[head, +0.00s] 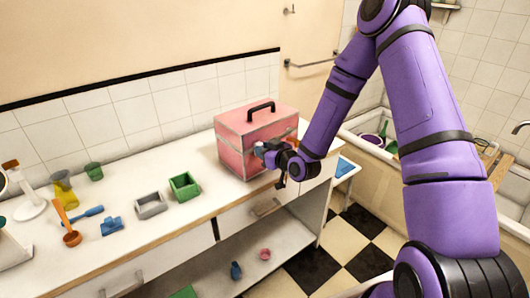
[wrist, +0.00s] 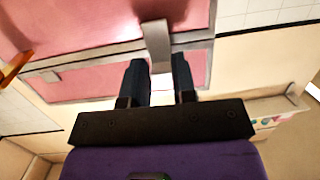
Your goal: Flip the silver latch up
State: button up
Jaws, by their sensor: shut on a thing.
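A pink box (head: 240,150) with silver edging and a black top handle (head: 261,107) stands on the counter. The silver latch (wrist: 156,42) is a narrow metal strip on the box's pink face, crossing the silver seam in the wrist view. My gripper (wrist: 158,70) is at this face, its two dark fingers on either side of the latch's lower end and shut on it. The exact contact is hard to see. In the head view my gripper (head: 266,152) is against the box's front right part and hides the latch.
A green bin (head: 184,186), a grey bin (head: 150,205) and a blue item (head: 111,226) lie left of the box on the counter (head: 120,185). An orange part (wrist: 14,68) shows beside the box in the wrist view. A bathtub (head: 375,150) is at the right.

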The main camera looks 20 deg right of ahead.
jog(key=shift+w+g, duration=0.15)
jog(key=shift+g, duration=0.15)
jog(key=o, duration=0.9)
jog(key=v, duration=1)
jog(key=shift+s+r, duration=0.2)
jog(key=shift+s, duration=0.15)
